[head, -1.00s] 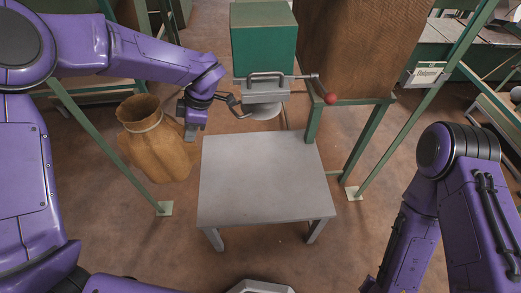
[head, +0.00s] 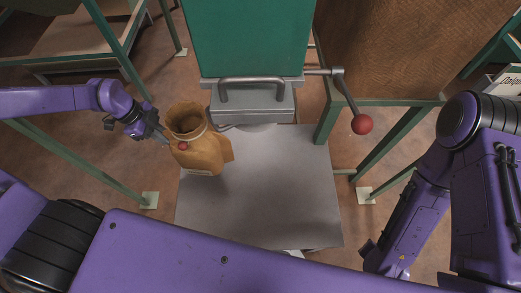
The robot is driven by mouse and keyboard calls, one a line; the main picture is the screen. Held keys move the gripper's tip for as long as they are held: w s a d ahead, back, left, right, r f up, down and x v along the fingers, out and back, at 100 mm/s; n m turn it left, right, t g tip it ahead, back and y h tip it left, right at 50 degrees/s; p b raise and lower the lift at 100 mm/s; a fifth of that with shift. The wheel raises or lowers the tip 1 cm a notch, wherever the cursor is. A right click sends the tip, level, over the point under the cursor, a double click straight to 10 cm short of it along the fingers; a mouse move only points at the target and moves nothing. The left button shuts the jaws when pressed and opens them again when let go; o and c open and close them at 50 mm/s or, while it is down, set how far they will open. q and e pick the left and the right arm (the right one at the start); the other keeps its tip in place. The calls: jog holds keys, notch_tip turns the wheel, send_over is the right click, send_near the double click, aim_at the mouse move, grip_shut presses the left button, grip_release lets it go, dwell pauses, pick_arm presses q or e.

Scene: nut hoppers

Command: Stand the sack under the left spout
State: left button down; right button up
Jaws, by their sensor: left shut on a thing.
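The brown sack (head: 203,153) is upright with its mouth open, at the left back part of the grey table (head: 270,195). I cannot tell whether its bottom rests on the tabletop or hangs just above it. A red spot and a pale label show on its front. My left gripper (head: 160,133) is shut on the sack's left side near the neck. The grey spout housing with a bar handle (head: 252,100) is under the green hopper (head: 248,40), to the right of the sack. The spout's lower opening is mostly hidden. My right gripper is not in view.
A lever with a red knob (head: 362,124) sticks out to the right of the spout housing. A brown hopper (head: 400,45) stands on green legs at the right. Green posts flank the table. The table's middle and right are clear.

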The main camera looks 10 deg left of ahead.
aim_at(197, 143)
pick_arm(q)
jog(key=w+d+f+b, duration=0.1)
jog(key=d+b, duration=0.1)
jog(key=d, duration=0.3)
jog(key=w+d+f+b, duration=0.1)
jog(key=w+d+b, duration=0.1)
jog(key=d, duration=0.4)
jog(key=w+d+f+n+b, duration=0.1)
jog(key=d+f+b, duration=0.1)
jog(key=d+b, duration=0.2)
jog(key=shift+w+d, duration=0.2)
jog(key=shift+d, duration=1)
jog(key=c, duration=1.2)
grip_release()
jog(key=shift+r, duration=0.1)
jog(key=p+v, duration=0.3)
jog(key=v, duration=0.8)
jog(key=shift+s+r, duration=0.2)
jog(key=shift+s+a+r, duration=0.1)
jog(key=shift+r, duration=0.15)
